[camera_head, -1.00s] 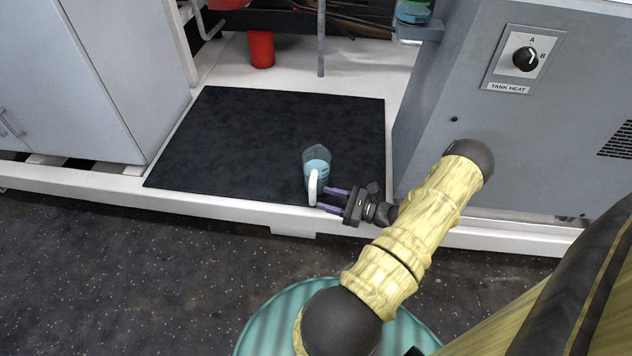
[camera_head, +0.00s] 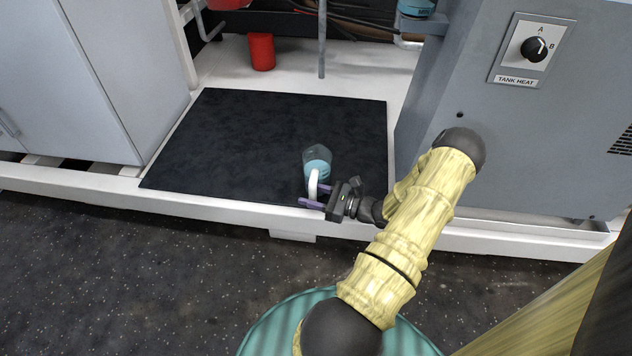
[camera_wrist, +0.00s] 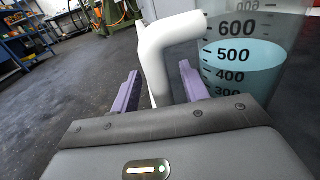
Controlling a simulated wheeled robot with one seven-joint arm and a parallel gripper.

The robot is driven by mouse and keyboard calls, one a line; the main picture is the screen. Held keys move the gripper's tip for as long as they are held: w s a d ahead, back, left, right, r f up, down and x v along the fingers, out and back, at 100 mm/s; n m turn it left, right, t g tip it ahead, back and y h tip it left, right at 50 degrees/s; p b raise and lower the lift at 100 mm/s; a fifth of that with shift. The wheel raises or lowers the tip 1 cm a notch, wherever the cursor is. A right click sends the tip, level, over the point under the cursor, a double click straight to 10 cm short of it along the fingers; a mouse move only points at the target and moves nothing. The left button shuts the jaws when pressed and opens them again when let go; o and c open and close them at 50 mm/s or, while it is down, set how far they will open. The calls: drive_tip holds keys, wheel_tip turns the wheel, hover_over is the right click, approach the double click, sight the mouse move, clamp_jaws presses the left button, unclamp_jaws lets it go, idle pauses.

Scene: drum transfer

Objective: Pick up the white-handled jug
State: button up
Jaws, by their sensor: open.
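The jug (camera_head: 317,162) is clear with a white handle (camera_head: 313,185) and holds light blue liquid. It stands upright near the front edge of the black mat (camera_head: 255,140). My gripper (camera_head: 313,195) is open at the handle, on the jug's near side. In the wrist view the white handle (camera_wrist: 157,60) rises between the two purple fingers (camera_wrist: 158,88), with space showing on both sides. The jug's marked wall (camera_wrist: 245,62) fills the upper right. The lower end of the handle is hidden behind my gripper.
A grey cabinet (camera_head: 520,130) with a dial stands close on the right, and a pale cabinet (camera_head: 75,80) on the left. A red container (camera_head: 262,52) stands behind the mat. The mat's left and middle are bare. A white frame edge (camera_head: 200,207) runs along the front.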

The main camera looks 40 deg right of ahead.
sight(312, 181)
idle(0.3)
clamp_jaws()
drive_tip(key=shift+r, duration=0.1)
drive_tip(key=shift+r, duration=0.15)
drive_tip(key=shift+r+p, duration=3.45)
drive_tip(key=shift+r, duration=1.35)
